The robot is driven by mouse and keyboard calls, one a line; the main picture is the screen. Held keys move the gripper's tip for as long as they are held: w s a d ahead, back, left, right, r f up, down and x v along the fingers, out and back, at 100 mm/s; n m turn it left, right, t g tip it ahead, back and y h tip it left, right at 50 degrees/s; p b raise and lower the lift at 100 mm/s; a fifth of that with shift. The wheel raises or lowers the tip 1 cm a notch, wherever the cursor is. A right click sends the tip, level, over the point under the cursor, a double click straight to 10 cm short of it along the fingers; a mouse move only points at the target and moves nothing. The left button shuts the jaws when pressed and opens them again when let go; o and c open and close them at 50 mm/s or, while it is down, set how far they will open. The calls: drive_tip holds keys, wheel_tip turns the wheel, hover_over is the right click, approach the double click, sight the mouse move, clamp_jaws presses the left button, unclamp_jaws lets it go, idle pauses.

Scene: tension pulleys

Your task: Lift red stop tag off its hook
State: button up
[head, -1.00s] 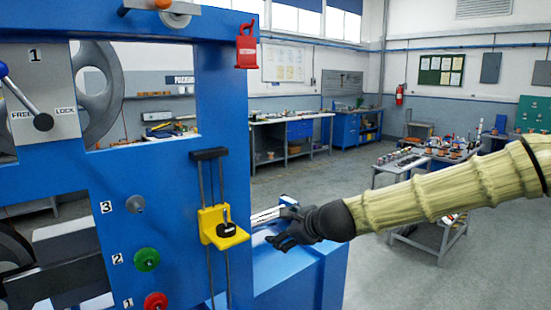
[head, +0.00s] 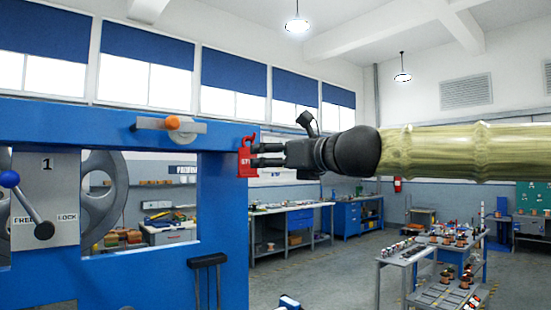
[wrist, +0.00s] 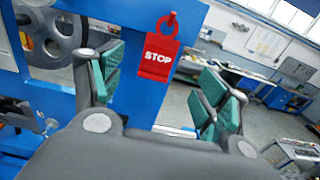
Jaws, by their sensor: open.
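The red stop tag (head: 246,162) hangs at the upper right corner of the blue machine frame (head: 222,210). In the wrist view the tag (wrist: 159,57) shows its white STOP lettering, with a red loop at its top around the hook.
A lever with a blue knob (head: 9,179) and an orange knob on a metal plate (head: 173,123) are on the machine to the left. A cart with parts (head: 440,260) stands at the right. Workbenches (head: 290,220) line the back. The floor between is clear.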

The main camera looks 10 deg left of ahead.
sight(249, 158)
drive_tip(key=p+x, duration=0.3)
drive_tip(key=x, duration=0.7)
drive_tip(key=shift+w+a, duration=0.2)
drive_tip(key=shift+a, duration=0.05)
drive_tip(key=c, duration=1.1)
